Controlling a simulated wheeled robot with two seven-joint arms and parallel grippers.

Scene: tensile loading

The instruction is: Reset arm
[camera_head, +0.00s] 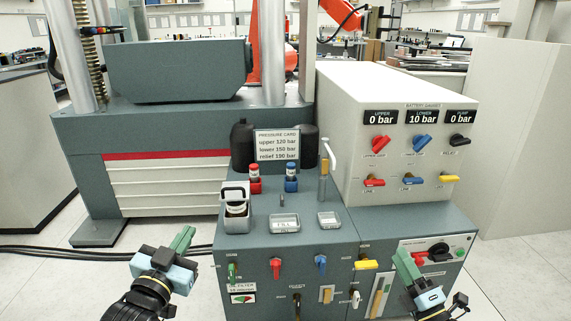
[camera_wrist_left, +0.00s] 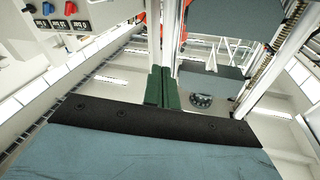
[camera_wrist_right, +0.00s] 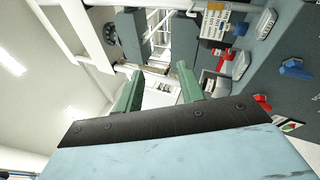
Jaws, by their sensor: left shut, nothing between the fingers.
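My left gripper (camera_head: 183,240) is at the lower left of the head view, in front of the machine and apart from it. Its green fingers are together and empty, as the left wrist view (camera_wrist_left: 162,86) shows. My right gripper (camera_head: 405,264) is at the lower right, in front of the console's lower panel. Its two green fingers stand apart with nothing between them in the right wrist view (camera_wrist_right: 160,83). Behind it, part of the console front is hidden.
The console front carries red (camera_head: 276,266), blue (camera_head: 320,264) and yellow (camera_head: 366,265) handles. On its top are a metal canister (camera_head: 236,212), labelled trays (camera_head: 285,223) and a pressure card (camera_head: 277,145). A white gauge box (camera_head: 345,100) stands behind. Open floor (camera_head: 50,285) lies at left.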

